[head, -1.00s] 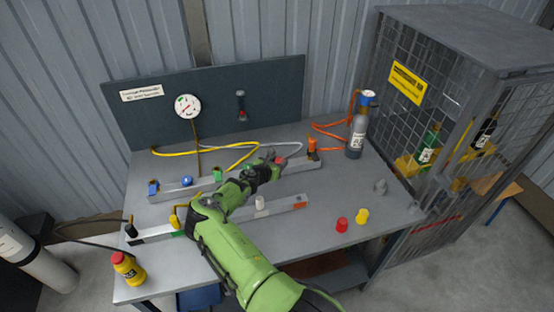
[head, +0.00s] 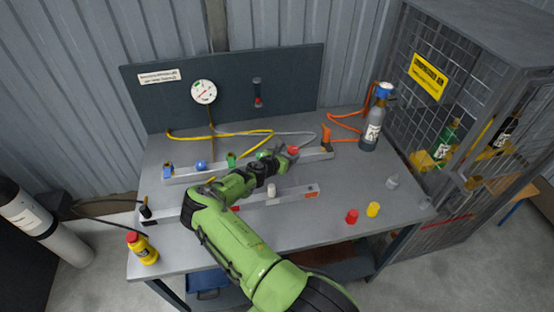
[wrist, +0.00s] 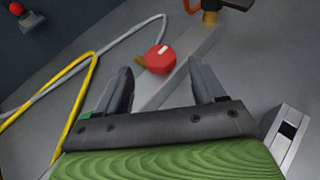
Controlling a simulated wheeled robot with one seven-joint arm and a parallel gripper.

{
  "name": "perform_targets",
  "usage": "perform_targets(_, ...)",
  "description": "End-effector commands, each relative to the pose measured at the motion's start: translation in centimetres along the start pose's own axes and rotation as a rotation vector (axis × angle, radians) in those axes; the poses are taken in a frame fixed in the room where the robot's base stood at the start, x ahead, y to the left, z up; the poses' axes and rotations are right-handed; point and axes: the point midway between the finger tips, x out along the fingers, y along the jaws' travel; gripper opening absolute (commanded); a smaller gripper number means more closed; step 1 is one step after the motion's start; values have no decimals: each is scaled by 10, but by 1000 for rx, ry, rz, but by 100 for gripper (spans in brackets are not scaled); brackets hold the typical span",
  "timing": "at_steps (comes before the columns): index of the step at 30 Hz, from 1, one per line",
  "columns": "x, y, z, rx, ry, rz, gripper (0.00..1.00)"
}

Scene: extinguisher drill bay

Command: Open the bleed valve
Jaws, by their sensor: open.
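A round red valve knob (wrist: 160,60) with a white mark on top sits on the grey manifold rail in the wrist view. It also shows in the head view (head: 293,150), at the tip of my gripper. My gripper (wrist: 160,68) is open, with one finger on each side of the knob's near edge. I cannot tell whether either finger touches it. The knob carries no readable label, so I cannot tell for sure that it is the bleed valve. The rear rail (head: 181,178) also bears blue and green fittings, partly hidden by my arm.
A gauge (head: 204,93) hangs on the dark back panel. Yellow and grey hoses (head: 240,134) lie behind the rail. A grey bottle (head: 372,130) stands at the right, beside a mesh cage (head: 420,100). Red and yellow caps (head: 352,216) and a yellow bottle (head: 142,248) stand near the front.

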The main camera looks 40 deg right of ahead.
Motion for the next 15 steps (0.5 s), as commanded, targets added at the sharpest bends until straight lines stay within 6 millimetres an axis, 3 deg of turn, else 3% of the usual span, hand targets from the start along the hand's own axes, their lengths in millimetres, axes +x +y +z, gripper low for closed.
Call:
perform_targets(3,-38,2,2,0,0,3,69)
perform_targets(9,-91,1,1,0,0,2,69)
perform_targets(15,-117,0,1,0,-1,2,69)
